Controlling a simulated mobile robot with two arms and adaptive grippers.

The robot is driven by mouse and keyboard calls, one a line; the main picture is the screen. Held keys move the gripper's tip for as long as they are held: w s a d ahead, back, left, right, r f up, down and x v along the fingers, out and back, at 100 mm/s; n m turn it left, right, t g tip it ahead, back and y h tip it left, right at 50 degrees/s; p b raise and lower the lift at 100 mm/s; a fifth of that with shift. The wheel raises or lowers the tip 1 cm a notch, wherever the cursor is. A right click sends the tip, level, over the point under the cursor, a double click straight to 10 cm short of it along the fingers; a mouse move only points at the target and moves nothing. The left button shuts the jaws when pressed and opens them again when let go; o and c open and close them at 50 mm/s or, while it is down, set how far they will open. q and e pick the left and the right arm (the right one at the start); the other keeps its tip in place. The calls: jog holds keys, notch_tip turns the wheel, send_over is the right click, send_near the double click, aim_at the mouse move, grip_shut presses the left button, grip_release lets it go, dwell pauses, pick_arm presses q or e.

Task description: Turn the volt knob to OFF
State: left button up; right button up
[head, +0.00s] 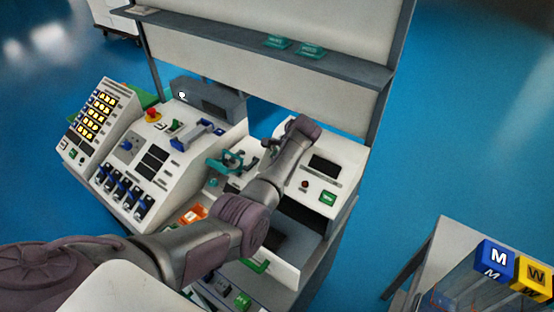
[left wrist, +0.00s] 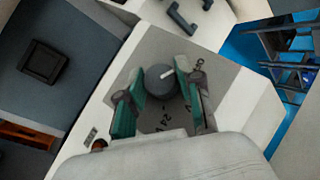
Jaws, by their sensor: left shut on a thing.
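The volt knob (left wrist: 159,82) is a dark grey round dial with a white pointer line, on a grey plate (left wrist: 155,48) with printed markings. In the left wrist view, the pointer line slants toward the upper right. My left gripper (left wrist: 160,88) has its teal fingers on both sides of the knob, shut on it. In the head view, my left gripper (head: 228,163) is over the middle of the test bench; the knob cannot be made out there. Most of the printed marks around the knob are hidden or too small to read. My right gripper is not in view.
A sloped panel (head: 163,180) with switches and a red button stands left of the gripper. A white unit (head: 335,180) with a dark display is to the right. A shelf (head: 340,62) runs above the bench. A side table (head: 425,257) carries blue and yellow blocks.

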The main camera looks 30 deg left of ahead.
pick_arm(q)
jog(key=shift+f, duration=0.1)
dwell(0.3)
jog(key=o, duration=1.1)
jog(key=shift+o, duration=0.2)
jog(key=v, duration=1.2)
jog(key=shift+a, duration=0.1)
